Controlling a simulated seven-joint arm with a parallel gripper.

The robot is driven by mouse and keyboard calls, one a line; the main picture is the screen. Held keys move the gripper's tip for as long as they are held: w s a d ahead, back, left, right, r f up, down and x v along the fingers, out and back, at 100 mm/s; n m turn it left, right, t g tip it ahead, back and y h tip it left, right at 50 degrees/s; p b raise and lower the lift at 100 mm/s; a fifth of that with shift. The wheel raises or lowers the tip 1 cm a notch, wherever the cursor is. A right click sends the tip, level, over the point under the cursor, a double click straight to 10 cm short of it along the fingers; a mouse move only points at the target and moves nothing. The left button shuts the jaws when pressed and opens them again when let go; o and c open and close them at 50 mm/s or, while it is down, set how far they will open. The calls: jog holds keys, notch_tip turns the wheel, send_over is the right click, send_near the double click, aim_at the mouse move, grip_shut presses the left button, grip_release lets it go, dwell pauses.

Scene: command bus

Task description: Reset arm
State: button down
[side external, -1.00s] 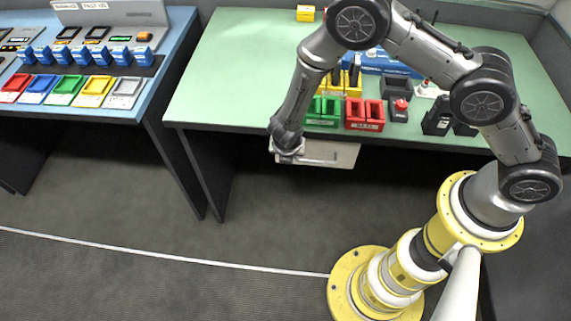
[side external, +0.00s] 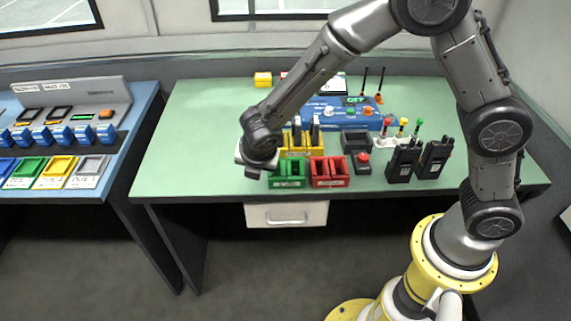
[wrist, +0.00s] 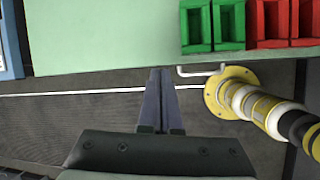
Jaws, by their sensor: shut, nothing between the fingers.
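My gripper (wrist: 161,101) shows in the wrist view with its two fingers together and nothing between them. In the side external view my gripper (side external: 251,170) is over the front left part of the green desk (side external: 180,150), just left of the green bin (side external: 287,175). Its fingers are small and partly hidden there. In the wrist view the desk's front edge lies beyond the fingertips, and the floor shows under them.
A red bin (side external: 329,172), a yellow bin (side external: 300,142), two black radios (side external: 402,161) and a blue console (side external: 335,115) stand on the desk. A white drawer (side external: 287,214) with a handle is under the desk edge. A blue desk (side external: 130,150) stands at left.

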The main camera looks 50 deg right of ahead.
jog(key=s+d+r+m+t, duration=0.1)
jog(key=s+d+r+m, duration=0.45)
jog(key=d+r, duration=0.35)
jog(key=s+d+r+m+t, duration=0.1)
jog(key=s+d+r+m, duration=0.4)
jog(key=r, duration=0.6)
jog(key=s+d+r+m, duration=0.2)
jog(key=s+d+m, duration=0.2)
jog(key=s+m, duration=0.3)
jog(key=s+a+f+m+y, duration=0.2)
jog(key=s+a+f+m, duration=0.1)
jog(key=s+m, duration=0.4)
jog(key=shift+s+f+g, duration=0.35)
jog(key=shift+s+g, duration=0.05)
jog(key=shift+s, duration=0.3)
jog(key=c, duration=1.5)
grip_release()
jog(key=shift+a, duration=0.1)
jog(key=shift+c, duration=0.2)
